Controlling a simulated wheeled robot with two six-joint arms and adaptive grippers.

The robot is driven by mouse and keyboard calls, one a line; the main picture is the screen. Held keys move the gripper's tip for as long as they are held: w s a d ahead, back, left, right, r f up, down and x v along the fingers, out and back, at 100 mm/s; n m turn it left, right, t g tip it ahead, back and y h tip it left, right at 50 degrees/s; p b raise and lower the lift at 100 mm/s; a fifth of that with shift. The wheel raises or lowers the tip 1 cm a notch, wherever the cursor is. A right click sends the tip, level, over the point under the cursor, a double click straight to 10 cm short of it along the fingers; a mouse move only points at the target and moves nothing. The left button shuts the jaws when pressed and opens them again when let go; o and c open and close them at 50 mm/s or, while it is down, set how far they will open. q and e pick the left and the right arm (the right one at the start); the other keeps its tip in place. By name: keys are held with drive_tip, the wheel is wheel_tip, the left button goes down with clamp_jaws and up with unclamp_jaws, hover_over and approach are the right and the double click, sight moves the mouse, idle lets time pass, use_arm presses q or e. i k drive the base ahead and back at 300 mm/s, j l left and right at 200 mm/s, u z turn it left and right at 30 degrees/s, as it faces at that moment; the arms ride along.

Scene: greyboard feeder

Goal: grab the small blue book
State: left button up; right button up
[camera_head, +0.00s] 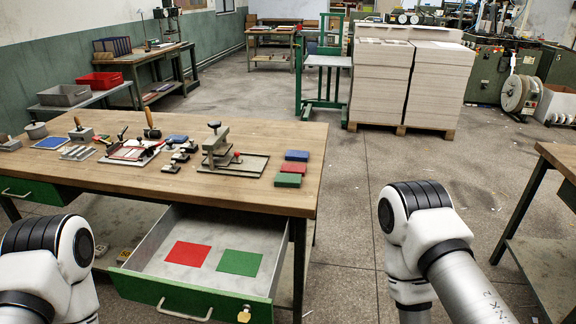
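A small blue book (297,155) lies flat near the right end of the wooden workbench (130,180). It is the farthest in a short row, with a small red book (293,167) and a small green book (288,180) nearer to me. Another small blue item (177,139) lies farther left among the tools. Only links of my two arms show, at the lower left and lower right. Neither of my grippers is in view, and nothing visible touches the books.
An open drawer (188,308) with red and green sheets inside juts out below the bench front. A metal press-like fixture (216,150) stands left of the books. Another table (562,155) is at right. Open floor lies between the two tables.

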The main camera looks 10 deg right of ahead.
sight(293, 156)
drive_tip(key=z, duration=1.6)
drive_tip(key=i+u, duration=0.1)
drive_tip(key=i, duration=0.35)
drive_tip(key=i+l+u, duration=0.1)
drive_tip(key=i, duration=0.4)
drive_tip(key=i+l+u, duration=0.1)
drive_tip(key=i, duration=0.35)
drive_tip(key=i+l+u, duration=0.15)
drive_tip(key=i, duration=0.3)
drive_tip(key=i+l+u, duration=0.1)
drive_tip(key=i+l, duration=0.15)
drive_tip(key=i, duration=0.25)
drive_tip(key=i+l+u, duration=0.1)
drive_tip(key=i, duration=0.35)
drive_tip(key=i+u, duration=0.4)
drive_tip(key=i, duration=0.2)
drive_tip(key=i+l+u, duration=0.35)
drive_tip(key=i, duration=0.25)
drive_tip(key=i+l+u, duration=0.4)
drive_tip(key=i, duration=0.15)
drive_tip(key=i+l+u, duration=0.4)
drive_tip(key=i+l, duration=0.1)
drive_tip(key=i, duration=0.05)
